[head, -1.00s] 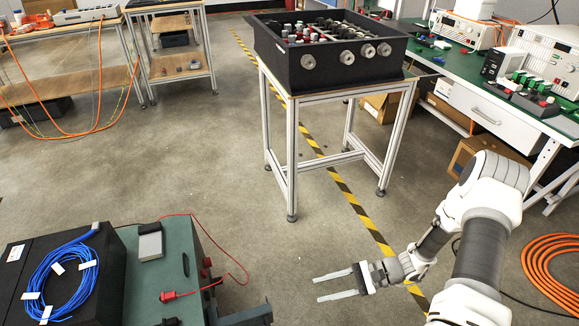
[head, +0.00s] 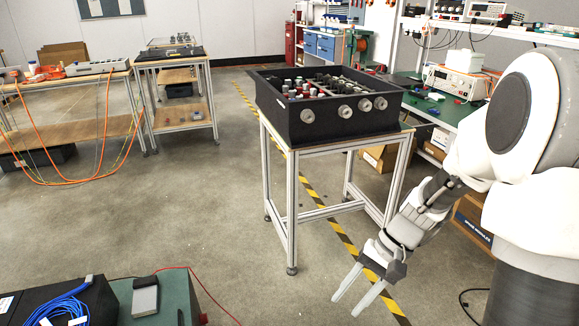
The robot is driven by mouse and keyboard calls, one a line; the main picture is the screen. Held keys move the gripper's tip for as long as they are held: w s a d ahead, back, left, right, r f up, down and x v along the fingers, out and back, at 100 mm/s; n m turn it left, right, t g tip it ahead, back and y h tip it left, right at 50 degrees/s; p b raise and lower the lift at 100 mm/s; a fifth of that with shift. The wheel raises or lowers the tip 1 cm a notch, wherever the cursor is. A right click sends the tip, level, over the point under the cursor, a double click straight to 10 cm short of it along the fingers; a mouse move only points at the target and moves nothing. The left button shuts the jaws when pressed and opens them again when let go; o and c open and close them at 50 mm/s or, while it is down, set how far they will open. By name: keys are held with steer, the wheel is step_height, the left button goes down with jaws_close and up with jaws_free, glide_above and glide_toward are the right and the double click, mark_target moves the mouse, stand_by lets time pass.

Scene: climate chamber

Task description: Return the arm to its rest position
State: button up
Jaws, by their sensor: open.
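My gripper (head: 358,292) is in the lower middle right of the head view, its two pale fingers apart and pointing down to the left. Nothing is between the fingers. It hangs over the floor in front of the metal-framed stand (head: 291,205), near the yellow-black floor tape (head: 343,241). My arm (head: 470,160) fills the right side of the view, its forearm sloping down to the gripper. It hides part of the green workbench behind it.
A black open box (head: 285,122) with several small cylinders sits on the stand. A green workbench (head: 459,108) with instruments stands behind my arm. A dark case with blue cable (head: 63,305) and a green case (head: 180,297) are at bottom left. The left floor (head: 190,210) is clear.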

steer(key=s+d+r+n+t+h, duration=0.1)
steer(key=s+r+n+t+h, duration=0.3)
steer(key=r, duration=0.5)
steer(key=s+r+n+t+h, duration=0.1)
steer(key=s+r+t+h, duration=0.1)
steer(key=s+r+t, duration=0.5)
step_height(320, 180, up, 24)
steer(key=g+p, duration=0.3)
steer(key=p, duration=1.9)
steer(key=shift+w+d, duration=0.2)
steer(key=shift+d, duration=0.1)
steer(key=shift+a, duration=0.1)
